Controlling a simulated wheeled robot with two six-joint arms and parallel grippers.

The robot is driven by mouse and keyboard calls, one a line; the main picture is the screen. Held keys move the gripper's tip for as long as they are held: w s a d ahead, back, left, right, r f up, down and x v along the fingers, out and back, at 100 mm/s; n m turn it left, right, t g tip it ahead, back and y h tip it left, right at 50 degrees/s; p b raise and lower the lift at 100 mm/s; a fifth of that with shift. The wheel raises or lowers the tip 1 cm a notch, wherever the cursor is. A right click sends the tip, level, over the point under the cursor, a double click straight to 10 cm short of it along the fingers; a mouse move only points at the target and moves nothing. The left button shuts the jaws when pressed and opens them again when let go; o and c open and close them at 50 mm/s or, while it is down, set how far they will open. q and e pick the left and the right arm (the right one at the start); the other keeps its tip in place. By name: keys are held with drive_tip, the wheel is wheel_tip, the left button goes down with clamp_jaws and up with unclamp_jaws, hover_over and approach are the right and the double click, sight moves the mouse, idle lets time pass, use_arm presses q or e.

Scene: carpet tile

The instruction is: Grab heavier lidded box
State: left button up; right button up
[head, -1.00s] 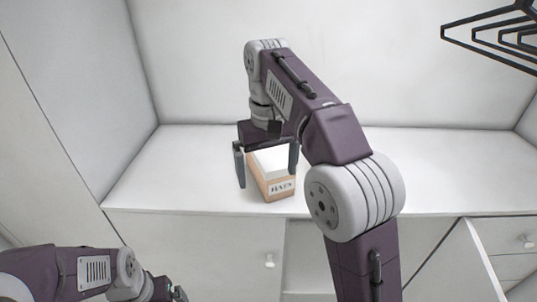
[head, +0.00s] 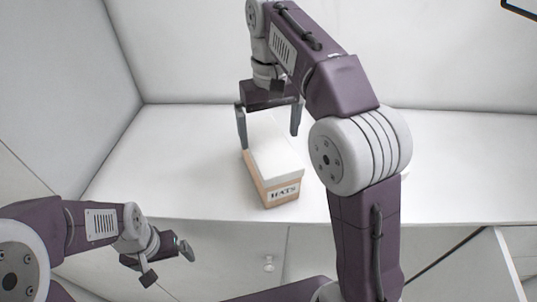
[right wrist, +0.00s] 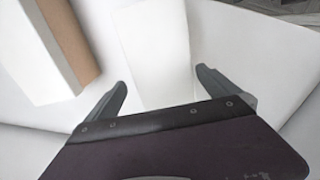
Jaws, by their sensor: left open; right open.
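A tan box (head: 273,192) with a white lid and a label reading HATS stands on the white shelf, near its front edge. My right gripper (head: 268,126) is open above the back end of this box, its fingers to either side of the lid. In the right wrist view the white lid (right wrist: 155,55) lies between the open fingers (right wrist: 160,85), with no grip on it. A second white-topped box (right wrist: 40,50) with a brown side shows left of it there; my right arm mostly hides it in the head view. My left gripper (head: 167,264) is open and empty, low at the left.
The white shelf (head: 150,165) is clear left of the HATS box, with walls at the left and back. Below it are a closed door with a knob (head: 269,263) and an open door panel (head: 470,275) at the right. A dark hanger (head: 520,10) shows at top right.

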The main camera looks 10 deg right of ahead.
sight(269, 144)
drive_tip(key=shift+s+a+f, duration=0.1)
drive_tip(key=shift+s+f, duration=0.25)
drive_tip(key=shift+f, duration=0.2)
drive_tip(key=shift+s+a+f, duration=0.1)
drive_tip(key=shift+s+f, duration=0.25)
drive_tip(key=shift+f, duration=0.2)
drive_tip(key=shift+w+d+f, duration=0.1)
drive_tip(key=shift+w+f, duration=0.2)
drive_tip(key=shift+f, duration=0.05)
drive_tip(key=f, duration=0.4)
drive_tip(key=shift+w, duration=0.35)
drive_tip(key=shift+s+f, duration=0.25)
drive_tip(key=shift+f, duration=0.25)
drive_tip(key=shift+w, duration=0.1)
drive_tip(key=c, duration=1.9)
drive_tip(key=shift+w+r, duration=0.15)
drive_tip(key=shift+r, duration=0.4)
use_arm(q)
drive_tip(key=shift+s+r+p, duration=0.15)
drive_tip(key=shift+r+p, duration=0.55)
drive_tip(key=shift+p, duration=0.15)
use_arm(e)
wheel_tip(269, 144, up, 9)
